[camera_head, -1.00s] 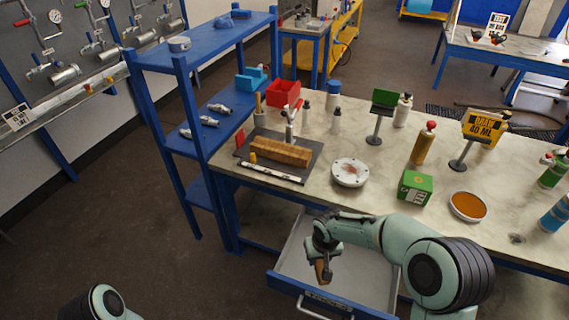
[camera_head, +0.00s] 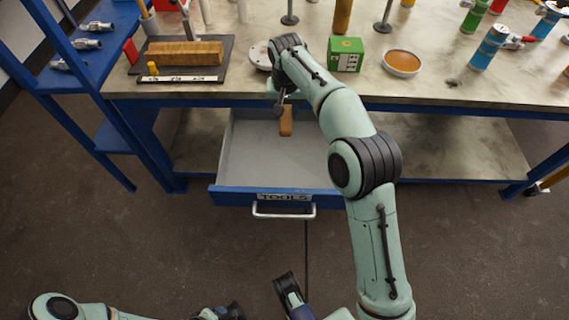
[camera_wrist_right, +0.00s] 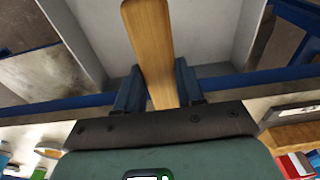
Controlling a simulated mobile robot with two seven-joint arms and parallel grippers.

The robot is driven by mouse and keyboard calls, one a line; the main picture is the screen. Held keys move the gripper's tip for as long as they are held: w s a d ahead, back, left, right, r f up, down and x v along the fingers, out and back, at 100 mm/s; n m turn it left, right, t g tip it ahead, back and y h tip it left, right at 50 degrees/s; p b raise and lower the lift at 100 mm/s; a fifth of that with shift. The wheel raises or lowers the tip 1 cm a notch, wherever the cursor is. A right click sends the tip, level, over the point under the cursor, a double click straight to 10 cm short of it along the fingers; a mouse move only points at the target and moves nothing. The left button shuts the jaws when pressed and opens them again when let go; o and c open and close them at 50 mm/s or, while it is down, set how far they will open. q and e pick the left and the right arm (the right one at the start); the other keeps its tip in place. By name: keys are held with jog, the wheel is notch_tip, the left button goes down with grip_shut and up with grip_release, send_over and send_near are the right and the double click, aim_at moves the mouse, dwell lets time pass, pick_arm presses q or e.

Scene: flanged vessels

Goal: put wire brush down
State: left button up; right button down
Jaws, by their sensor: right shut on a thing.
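The wire brush shows as a flat wooden handle (camera_head: 286,122) hanging from my right gripper (camera_head: 281,106). In the right wrist view the handle (camera_wrist_right: 150,45) sits between the two blue-grey fingers of the right gripper (camera_wrist_right: 160,88), which is shut on it. The bristles cannot be made out. The brush is over the back part of the open blue drawer (camera_head: 230,197); whether it touches the drawer floor cannot be told. The grey drawer interior also shows in the wrist view (camera_wrist_right: 215,30). My left arm is at the bottom left; its jaw state is unclear.
The workbench (camera_head: 440,90) runs above the drawer. On it are a green box (camera_head: 346,54), an orange-filled dish (camera_head: 401,63) and a dark tray (camera_head: 135,66) with a wooden block (camera_head: 184,54). A blue shelf (camera_head: 90,90) stands left. The visible drawer floor is clear.

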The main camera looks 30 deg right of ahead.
jog(key=shift+w+f, duration=0.1)
jog(key=shift+f, duration=0.2)
pick_arm(q)
jog(key=w+a+f+t+y+b, duration=0.1)
jog(key=w+a+f+t+b, duration=0.1)
jog(key=w+a+f+b, duration=0.25)
jog(key=shift+n+g, duration=0.3)
jog(key=shift+g, duration=0.5)
jog(key=shift+s+d+f+b, duration=0.15)
jog(key=shift+s+f+b, duration=0.1)
jog(key=shift+s+f, duration=0.3)
jog(key=shift+s+d+f+b, duration=0.1)
jog(key=shift+s+f+b, duration=0.2)
jog(key=shift+f, duration=0.45)
jog(key=shift+s+d+f+b, duration=0.2)
jog(key=shift+s+f, duration=0.25)
jog(key=shift+f, duration=0.2)
pick_arm(e)
jog(key=shift+f, duration=9.6)
jog(key=shift+f, duration=0.15)
jog(key=c, duration=0.7)
grip_release()
